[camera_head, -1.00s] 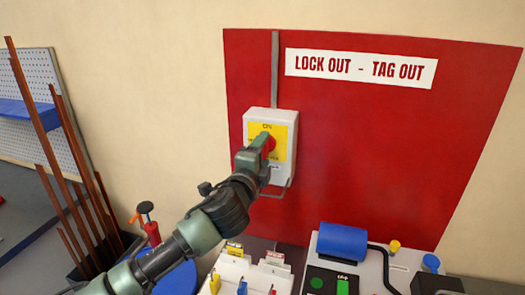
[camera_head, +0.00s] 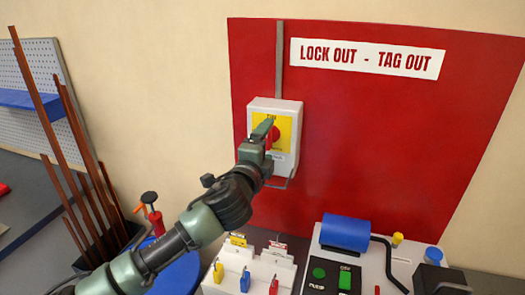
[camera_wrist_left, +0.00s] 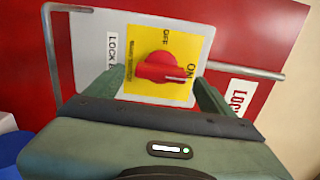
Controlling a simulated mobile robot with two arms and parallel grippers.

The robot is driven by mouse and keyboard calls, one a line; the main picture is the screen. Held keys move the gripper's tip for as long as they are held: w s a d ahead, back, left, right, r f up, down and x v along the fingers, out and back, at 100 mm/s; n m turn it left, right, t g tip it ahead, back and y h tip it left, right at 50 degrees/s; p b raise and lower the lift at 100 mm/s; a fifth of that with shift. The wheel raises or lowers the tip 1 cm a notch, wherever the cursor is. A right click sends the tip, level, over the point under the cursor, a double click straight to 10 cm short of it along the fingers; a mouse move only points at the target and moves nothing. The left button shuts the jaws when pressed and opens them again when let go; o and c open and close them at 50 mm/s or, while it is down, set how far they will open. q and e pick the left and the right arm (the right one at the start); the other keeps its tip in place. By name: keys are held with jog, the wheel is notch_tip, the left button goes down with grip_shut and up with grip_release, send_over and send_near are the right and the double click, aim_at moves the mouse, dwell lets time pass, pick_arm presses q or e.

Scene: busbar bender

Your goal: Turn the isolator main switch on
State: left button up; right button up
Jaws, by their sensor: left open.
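The isolator switch is a pale grey box (camera_head: 292,112) on the red board, with a yellow plate (camera_head: 284,122) and a red knob (camera_head: 274,134). In the left wrist view the knob (camera_wrist_left: 163,68) has its white mark towards the printed ON at the right; OFF is at the top. My left gripper (camera_head: 266,131) is open in front of the plate. In the wrist view its green fingers (camera_wrist_left: 154,88) show on both sides of the knob, apart from it there. One finger partly covers the knob in the head view. My right gripper is out of view.
A grey conduit (camera_head: 279,62) runs up from the box, and a wire hasp (camera_head: 284,185) hangs below. A padlock rack (camera_head: 250,265) and a machine with a blue cylinder (camera_head: 345,232) stand below. Copper bars (camera_head: 85,170) lean at the left.

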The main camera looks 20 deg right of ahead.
pick_arm(q)
jog(key=b+v, duration=0.2)
jog(key=v, duration=0.5)
jog(key=shift+s+a+f, duration=0.1)
jog(key=shift+a+f, duration=0.05)
